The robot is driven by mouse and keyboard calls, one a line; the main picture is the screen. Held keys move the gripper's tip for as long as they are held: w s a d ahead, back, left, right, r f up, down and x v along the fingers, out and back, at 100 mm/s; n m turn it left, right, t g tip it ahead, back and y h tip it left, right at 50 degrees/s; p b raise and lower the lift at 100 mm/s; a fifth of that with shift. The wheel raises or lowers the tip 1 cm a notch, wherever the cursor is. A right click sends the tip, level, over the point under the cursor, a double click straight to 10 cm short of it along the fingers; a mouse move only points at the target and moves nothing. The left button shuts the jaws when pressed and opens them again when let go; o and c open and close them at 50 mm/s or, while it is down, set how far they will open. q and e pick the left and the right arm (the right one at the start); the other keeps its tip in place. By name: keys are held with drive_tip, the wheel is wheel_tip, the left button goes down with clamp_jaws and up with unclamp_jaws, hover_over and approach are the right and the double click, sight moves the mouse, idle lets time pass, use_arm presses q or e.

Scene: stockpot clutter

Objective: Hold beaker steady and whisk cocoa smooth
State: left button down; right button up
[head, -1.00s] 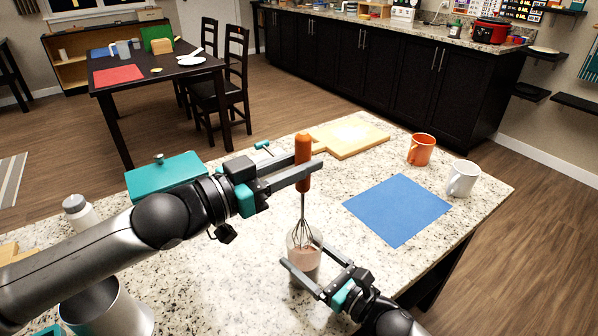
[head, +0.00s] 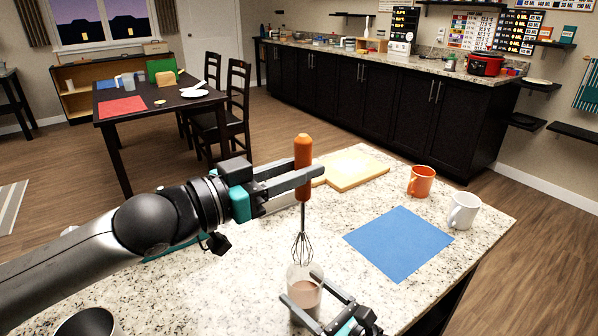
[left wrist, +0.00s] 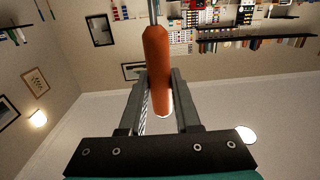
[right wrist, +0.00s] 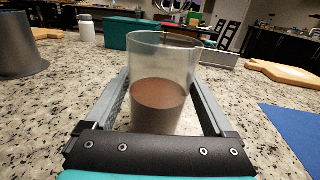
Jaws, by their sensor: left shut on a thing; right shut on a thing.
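A whisk with an orange handle (head: 303,150) and wire loops (head: 302,247) stands upright in the head view. My left gripper (head: 304,178) is shut on its handle, which also shows in the left wrist view (left wrist: 157,70). The clear beaker (head: 303,288) stands on the counter below the whisk, with brown cocoa (right wrist: 158,105) in its lower part. The wire loops hang just above the beaker's rim; no whisk shows inside the beaker in the right wrist view. My right gripper (head: 301,284) is shut around the beaker, one finger on each side.
A blue mat (head: 398,243) lies right of the beaker, with an orange mug (head: 421,182) and white mug (head: 463,211) behind it. A wooden board (head: 352,170) lies at the back. A grey metal pot (head: 88,322) stands front left.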

use_arm(q)
drive_tip(key=shift+r, duration=1.5)
use_arm(e)
drive_tip(key=o, duration=1.4)
drive_tip(key=shift+o, duration=0.2)
drive_tip(key=shift+d, duration=0.1)
drive_tip(key=v, duration=1.2)
